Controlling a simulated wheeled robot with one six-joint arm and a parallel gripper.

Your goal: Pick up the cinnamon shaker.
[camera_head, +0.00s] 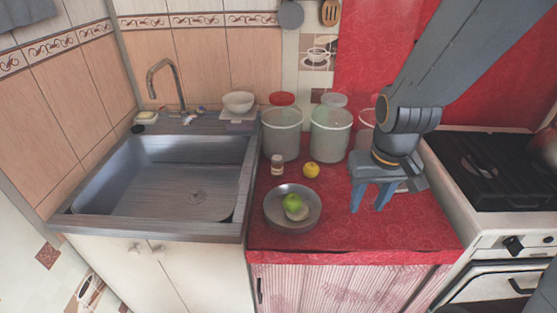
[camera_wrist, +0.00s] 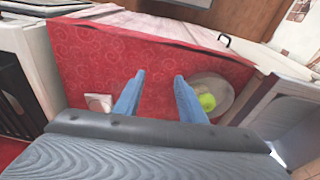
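The small shaker (camera_head: 277,165), a little jar with a brownish body and a pale lid, stands upright on the red counter in the head view. It is behind the bowl and in front of the left large canister. I cannot read a label on it. My gripper (camera_head: 367,205) is to the right of the shaker and well apart from it, with its fingers pointing down over the right part of the counter. The fingers are spread with nothing between them, as the wrist view (camera_wrist: 159,76) also shows. The shaker cannot be made out in the wrist view.
A metal bowl (camera_head: 272,208) holds a green apple (camera_head: 292,203). A yellow fruit (camera_head: 311,170) sits right of the shaker. Large canisters (camera_head: 281,137) (camera_head: 330,137) stand behind. The sink (camera_head: 160,205) is left, the stove (camera_head: 485,222) right. A small white item (camera_wrist: 98,102) lies near my gripper.

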